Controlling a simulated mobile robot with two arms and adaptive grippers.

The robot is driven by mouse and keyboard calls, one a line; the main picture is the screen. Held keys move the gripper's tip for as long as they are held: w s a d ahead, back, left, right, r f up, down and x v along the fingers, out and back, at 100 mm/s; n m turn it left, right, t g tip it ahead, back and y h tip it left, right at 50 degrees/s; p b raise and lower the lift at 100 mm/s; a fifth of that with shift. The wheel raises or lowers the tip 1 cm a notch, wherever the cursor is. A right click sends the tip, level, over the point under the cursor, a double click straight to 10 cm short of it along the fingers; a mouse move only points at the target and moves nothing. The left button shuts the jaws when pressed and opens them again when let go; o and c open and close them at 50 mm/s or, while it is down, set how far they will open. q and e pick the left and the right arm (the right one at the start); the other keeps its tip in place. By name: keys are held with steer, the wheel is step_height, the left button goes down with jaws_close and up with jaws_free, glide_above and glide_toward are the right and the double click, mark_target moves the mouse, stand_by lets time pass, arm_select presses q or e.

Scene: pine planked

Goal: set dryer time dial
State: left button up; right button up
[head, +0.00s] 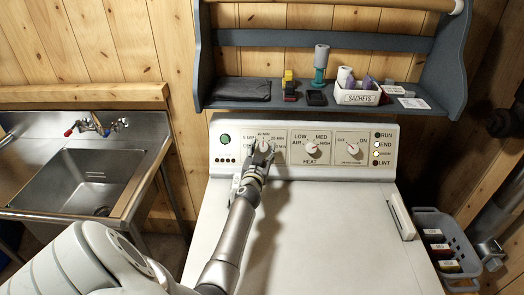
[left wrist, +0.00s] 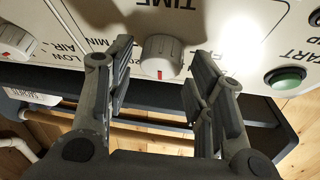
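The dryer's time dial (head: 264,145) is a pale round knob on the left part of the control panel (head: 233,159). In the left wrist view, which is upside down, the knob (left wrist: 163,55) has a red mark on its lower edge and sits below the TIME label. My left gripper (head: 259,157) is at the panel, partly covering the dial in the head view. Its fingers (left wrist: 160,72) stand apart on both sides of the knob, with visible gaps, so it is open and not gripping. My right gripper is not seen.
The heat dial (head: 312,148) and an off/on dial (head: 352,147) are to the right. A green start button (left wrist: 286,78) is near the time dial. A blue shelf (head: 232,101) with small items hangs above. The dryer top (head: 335,230) is clear; a sink (head: 85,182) is left.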

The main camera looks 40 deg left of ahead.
arm_select(q)
steer(key=c, duration=0.7)
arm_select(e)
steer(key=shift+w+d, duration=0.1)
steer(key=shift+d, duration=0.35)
